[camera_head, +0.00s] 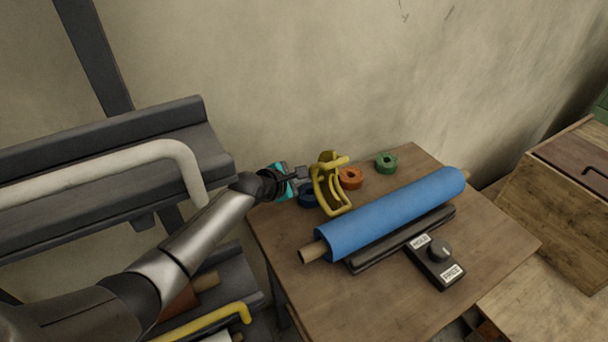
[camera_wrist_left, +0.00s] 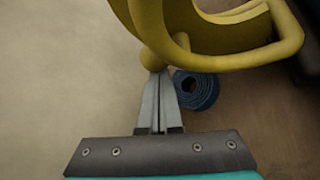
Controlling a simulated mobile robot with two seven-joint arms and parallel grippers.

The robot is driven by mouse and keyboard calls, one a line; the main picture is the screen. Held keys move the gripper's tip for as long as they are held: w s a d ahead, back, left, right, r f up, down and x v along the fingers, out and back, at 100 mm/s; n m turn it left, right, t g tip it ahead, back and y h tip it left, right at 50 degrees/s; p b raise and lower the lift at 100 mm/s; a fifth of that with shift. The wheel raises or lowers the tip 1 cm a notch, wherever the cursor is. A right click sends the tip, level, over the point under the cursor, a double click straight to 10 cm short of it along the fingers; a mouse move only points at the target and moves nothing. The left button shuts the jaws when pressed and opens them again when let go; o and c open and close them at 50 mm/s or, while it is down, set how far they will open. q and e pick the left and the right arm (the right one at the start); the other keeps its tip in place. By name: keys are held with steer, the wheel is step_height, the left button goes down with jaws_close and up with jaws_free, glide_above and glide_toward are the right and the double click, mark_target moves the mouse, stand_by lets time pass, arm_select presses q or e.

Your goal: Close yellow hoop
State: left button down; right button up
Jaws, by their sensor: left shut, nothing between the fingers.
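The yellow hoop (camera_head: 328,188) stands open and raised at the far left end of the blue roll (camera_head: 390,213) on the wooden table. In the left wrist view the hoop (camera_wrist_left: 240,38) fills the top, with a rounded knob at its near end. My left gripper (camera_head: 305,173) is shut and empty, just left of the hoop. In the left wrist view its fingertips (camera_wrist_left: 158,75) are at the knob; I cannot tell whether they touch it. My right gripper is not in view.
Blue tape (camera_head: 307,196), orange tape (camera_head: 350,178) and green tape (camera_head: 386,162) lie behind the roll. A black box with a dial (camera_head: 437,258) sits in front. A dark rack (camera_head: 110,140) stands left, a wooden cabinet (camera_head: 560,190) right. The front left tabletop is clear.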

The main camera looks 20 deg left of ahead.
arm_select(q)
steer(key=shift+r, duration=0.15)
steer(key=shift+s+d+r+t+p, duration=0.15)
steer(key=shift+r+t+p, duration=0.25)
steer(key=shift+p, duration=0.55)
steer(key=r+p, duration=0.1)
steer(key=r+m+t+p, duration=0.1)
steer(key=d+r+y+p, duration=0.1)
steer(key=p, duration=0.1)
steer(key=shift+s+m, duration=0.4)
steer(key=s+r+m+t+p, duration=0.1)
steer(key=d+r+m+t+y, duration=0.1)
steer(key=shift+s+d+r+t+p, duration=0.25)
steer(key=shift+s+d+t+p, duration=0.05)
steer(key=shift+s+p, duration=0.05)
steer(key=shift+s+d+r+m+t+h+b, duration=0.1)
steer(key=shift+s+d+r+m+t+b, duration=0.3)
steer(key=shift+s+d+m+t, duration=0.85)
steer(key=shift+s+d+r+m+t+h+b, duration=0.2)
steer(key=shift+s+d+m+b, duration=0.55)
steer(key=shift+s+d, duration=1.15)
steer(key=shift+s+d+r+m+t+b, duration=0.35)
steer(key=shift+s+d+m+t, duration=0.5)
steer(key=shift+s+d+m, duration=0.55)
steer(key=shift+s+d, duration=0.15)
steer(key=shift+d, duration=0.05)
steer(key=shift+f, duration=0.15)
